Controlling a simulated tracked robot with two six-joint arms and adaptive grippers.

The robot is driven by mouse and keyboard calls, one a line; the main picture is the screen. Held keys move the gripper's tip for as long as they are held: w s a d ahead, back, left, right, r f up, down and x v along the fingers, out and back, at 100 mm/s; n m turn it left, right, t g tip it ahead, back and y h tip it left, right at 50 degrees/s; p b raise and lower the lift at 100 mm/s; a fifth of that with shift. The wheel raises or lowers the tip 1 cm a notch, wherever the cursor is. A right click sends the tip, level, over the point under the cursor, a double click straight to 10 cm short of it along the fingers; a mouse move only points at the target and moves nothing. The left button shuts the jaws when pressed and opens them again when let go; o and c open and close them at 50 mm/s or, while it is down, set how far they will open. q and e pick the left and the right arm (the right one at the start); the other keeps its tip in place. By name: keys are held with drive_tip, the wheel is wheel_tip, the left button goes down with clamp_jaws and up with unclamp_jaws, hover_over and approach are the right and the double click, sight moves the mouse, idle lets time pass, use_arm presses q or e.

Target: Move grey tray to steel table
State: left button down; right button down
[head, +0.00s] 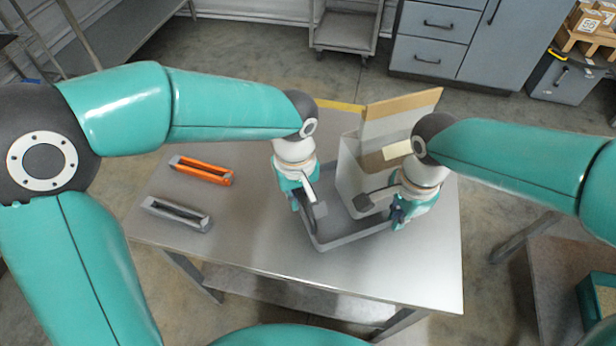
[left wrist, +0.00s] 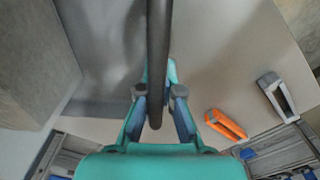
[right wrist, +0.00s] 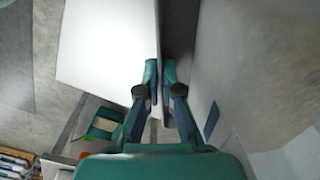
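The grey tray (head: 345,240) is over the front middle of the steel table (head: 262,262); I cannot tell whether it rests on the top or is slightly raised. My left gripper (head: 318,209) is closed around the tray's left rim, which runs between its fingers in the left wrist view (left wrist: 158,75). My right gripper (head: 385,205) straddles the right rim, with a narrow gap between its fingers in the right wrist view (right wrist: 160,80). An open box (head: 349,178) with a raised tan flap stands at the tray's far part; whether inside or behind it, I cannot tell.
The table's right front corner is bare. Grey cabinets (head: 440,40), a cart (head: 345,30) and a bin (head: 565,77) stand behind. Another surface (head: 560,290) is at the right.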

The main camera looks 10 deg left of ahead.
sight(297, 219)
use_arm(q)
drive_tip(key=shift+a+f, duration=0.2)
drive_tip(key=shift+f, duration=0.25)
use_arm(e)
drive_tip(key=shift+f, duration=0.4)
use_arm(q)
drive_tip(key=shift+f+b, duration=0.2)
drive_tip(key=shift+b, duration=0.15)
use_arm(e)
drive_tip(key=shift+f, duration=0.2)
